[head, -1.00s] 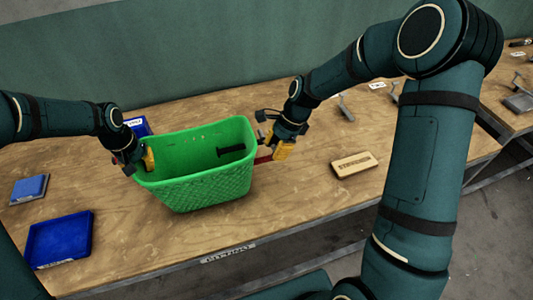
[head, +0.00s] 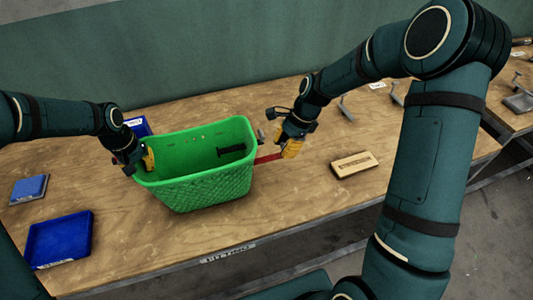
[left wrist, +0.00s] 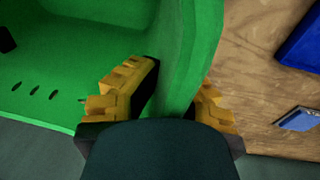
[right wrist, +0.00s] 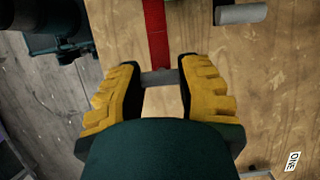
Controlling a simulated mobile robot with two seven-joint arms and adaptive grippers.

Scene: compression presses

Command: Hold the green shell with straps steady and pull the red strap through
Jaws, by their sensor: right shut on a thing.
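The green shell (head: 205,186) stands on the wooden bench, an open basket shape with a textured front. A dark strap piece (head: 231,150) shows inside its far wall. My left gripper (head: 146,160) straddles the shell's left wall; in the left wrist view the yellow fingers lie on both sides of the green wall (left wrist: 180,60). The red strap (head: 268,158) runs out from the shell's right side to my right gripper (head: 290,150). In the right wrist view, the red strap (right wrist: 157,35) ends at a grey bar (right wrist: 160,77) held between the yellow fingers.
A blue tray (head: 58,240) and a smaller blue block (head: 29,189) lie left of the shell. Another blue bin (head: 138,126) stands behind it. A light wooden block (head: 354,165) lies on the right. Bench space in front of the shell is clear.

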